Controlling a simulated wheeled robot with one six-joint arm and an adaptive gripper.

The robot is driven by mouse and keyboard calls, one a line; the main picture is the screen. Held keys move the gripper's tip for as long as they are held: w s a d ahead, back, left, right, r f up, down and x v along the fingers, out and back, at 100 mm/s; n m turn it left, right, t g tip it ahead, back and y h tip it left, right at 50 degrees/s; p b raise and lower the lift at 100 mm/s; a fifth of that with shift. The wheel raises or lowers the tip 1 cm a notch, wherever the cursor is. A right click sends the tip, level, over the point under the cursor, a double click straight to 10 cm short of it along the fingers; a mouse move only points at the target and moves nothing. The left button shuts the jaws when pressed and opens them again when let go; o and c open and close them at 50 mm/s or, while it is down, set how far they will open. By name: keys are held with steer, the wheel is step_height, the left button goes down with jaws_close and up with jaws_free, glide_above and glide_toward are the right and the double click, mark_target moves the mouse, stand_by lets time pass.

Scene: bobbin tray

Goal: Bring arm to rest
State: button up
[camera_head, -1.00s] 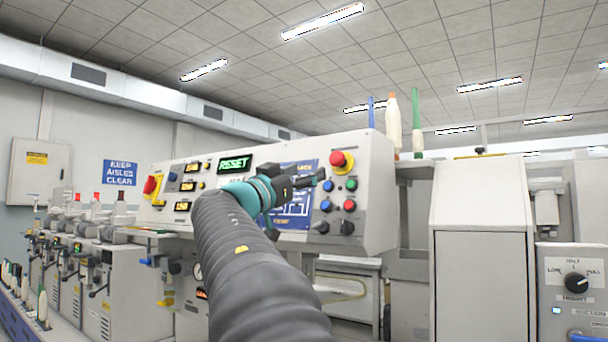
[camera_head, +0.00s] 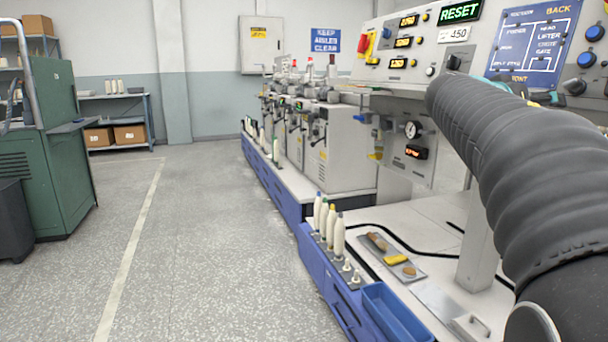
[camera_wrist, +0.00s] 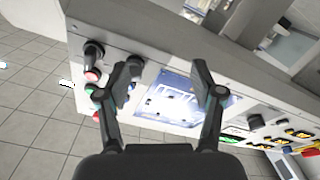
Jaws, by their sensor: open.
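My gripper (camera_wrist: 160,82) shows in the wrist view with its two fingers spread apart and nothing between them. Beyond the fingers is the control panel, with a blue-and-white diagram plate (camera_wrist: 180,98) and coloured buttons near the left finger. I cannot tell whether the fingers touch the panel. The panel's display (camera_head: 460,12) reads RESET in green.
Below the panel a blue tray (camera_head: 395,318) and upright white bobbins (camera_head: 338,236) line the machine's front edge. A small plate with brown and yellow items (camera_head: 392,258) lies on the deck. A green cabinet (camera_head: 58,150) stands left. The grey floor (camera_head: 200,235) between is clear.

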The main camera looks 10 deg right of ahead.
steer(key=s+a+f+n+y, duration=0.25)
steer(key=a+f, duration=0.25)
steer(key=f, duration=0.3)
steer(key=s+a+f+n+y, duration=0.15)
steer(key=a+f+y, duration=0.25)
steer(key=f, duration=0.4)
steer(key=s+a+f+n+y, duration=0.1)
steer(key=a+f+n+y, duration=0.2)
steer(key=a+f, duration=0.35)
steer(key=s+a+f+n+t+y, duration=0.1)
steer(key=s+a+f+y, duration=0.2)
steer(key=s+a+f, duration=0.4)
steer(key=s+a+f+n+y, duration=0.2)
steer(key=s+a+f+y, duration=0.2)
steer(key=s+a+f, duration=0.4)
steer(key=a, duration=0.4)
steer(key=shift+a+f+t, duration=0.2)
steer(key=shift+t, duration=0.2)
